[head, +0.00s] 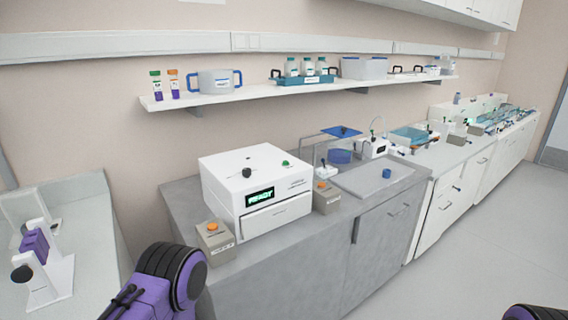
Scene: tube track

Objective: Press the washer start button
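A white box-shaped machine (258,180) with a lit green display (260,197) stands on the grey counter, and the display seems to read "READY". The box labels are too small to read, so I cannot tell which button is the washer's start button. Neither gripper shows; only purple and black parts of my arms appear at the bottom.
A sink-like recessed top (372,176) with a blue cup lies to the right. A wall shelf (220,97) with bottles and bins runs above. A white stand with a purple rack (36,243) is on the left bench. The floor at right (470,250) is clear.

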